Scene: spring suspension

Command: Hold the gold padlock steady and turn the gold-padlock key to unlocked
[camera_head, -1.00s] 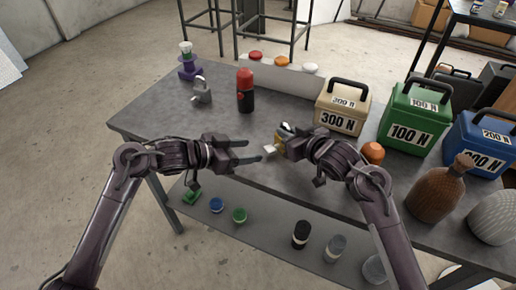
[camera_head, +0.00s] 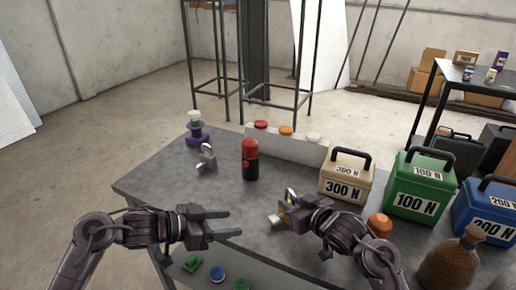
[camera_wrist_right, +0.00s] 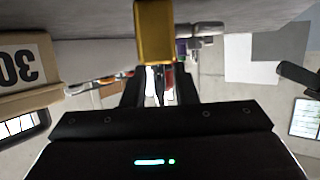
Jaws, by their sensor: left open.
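The gold padlock (camera_head: 286,210) is at the tip of my right gripper (camera_head: 288,217), with its silver shackle up and a small pale key-like part at its left side.
A silver padlock (camera_head: 206,157) and a purple stand (camera_head: 197,135) are at the table's back left. A red-and-black bottle (camera_head: 250,160) stands behind the grippers. Weight boxes, such as the beige one (camera_head: 345,180), and an orange object (camera_head: 380,225) stand to the right. The table (camera_head: 165,180) is clear at left.

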